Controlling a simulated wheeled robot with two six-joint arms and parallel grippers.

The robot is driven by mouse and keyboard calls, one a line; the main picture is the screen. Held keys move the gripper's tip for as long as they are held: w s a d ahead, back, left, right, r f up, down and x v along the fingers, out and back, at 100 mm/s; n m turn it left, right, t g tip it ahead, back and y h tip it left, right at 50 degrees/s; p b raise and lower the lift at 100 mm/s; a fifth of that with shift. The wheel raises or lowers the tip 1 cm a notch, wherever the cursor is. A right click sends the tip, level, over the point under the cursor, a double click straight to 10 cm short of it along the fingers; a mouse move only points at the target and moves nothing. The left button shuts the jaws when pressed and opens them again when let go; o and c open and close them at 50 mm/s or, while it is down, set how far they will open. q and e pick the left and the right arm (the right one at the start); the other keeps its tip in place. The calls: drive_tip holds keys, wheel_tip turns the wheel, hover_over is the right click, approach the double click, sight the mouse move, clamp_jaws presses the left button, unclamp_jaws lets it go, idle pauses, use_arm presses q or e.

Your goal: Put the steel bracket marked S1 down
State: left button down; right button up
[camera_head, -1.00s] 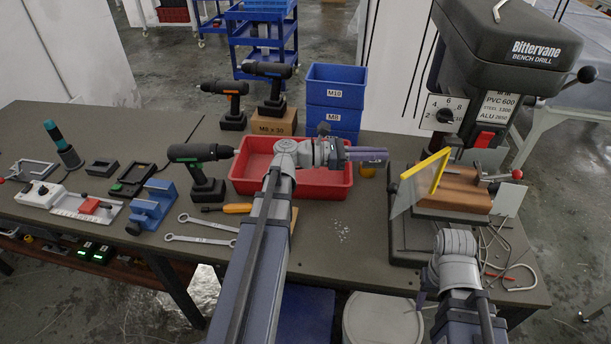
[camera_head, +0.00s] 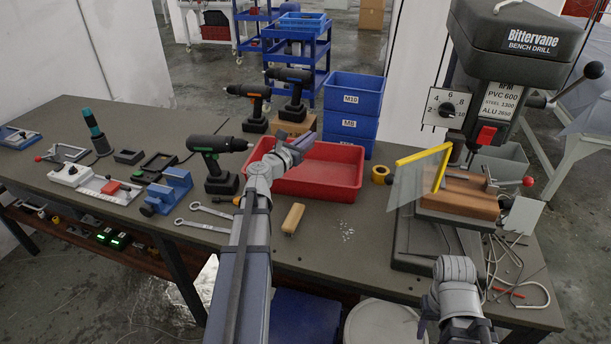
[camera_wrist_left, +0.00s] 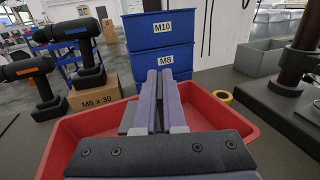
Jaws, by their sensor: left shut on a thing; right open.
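My left gripper (camera_head: 298,146) is over the left back part of the red tray (camera_head: 345,190). In the left wrist view its two fingers (camera_wrist_left: 158,100) are shut, pointing at the blue bins. A thin grey piece (camera_wrist_left: 130,118) shows beside the fingers and may be part of the steel bracket; most of it is hidden and no S1 mark is readable. The red tray's wall (camera_wrist_left: 225,112) surrounds the fingers in that view; its floor is mostly hidden. My right gripper (camera_head: 424,324) is open and low at the bench's front edge, away from the tray.
Blue bins M10 (camera_head: 352,98) and M8 (camera_head: 349,124) stand behind the tray. Drills, one green-marked (camera_head: 215,160), are left of it. A yellow tape roll (camera_head: 380,174) and the bench drill (camera_head: 510,60) are right. Bench between tray and drill is mostly clear.

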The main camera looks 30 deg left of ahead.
use_arm(q)
wheel_tip(320, 180, down, 10)
drive_tip(key=b, duration=0.9)
drive_tip(key=shift+r, duration=0.1)
drive_tip(key=shift+f+b, duration=0.5)
drive_tip(key=shift+b, duration=0.25)
drive_tip(key=shift+f, duration=0.1)
drive_tip(key=c, duration=1)
unclamp_jaws()
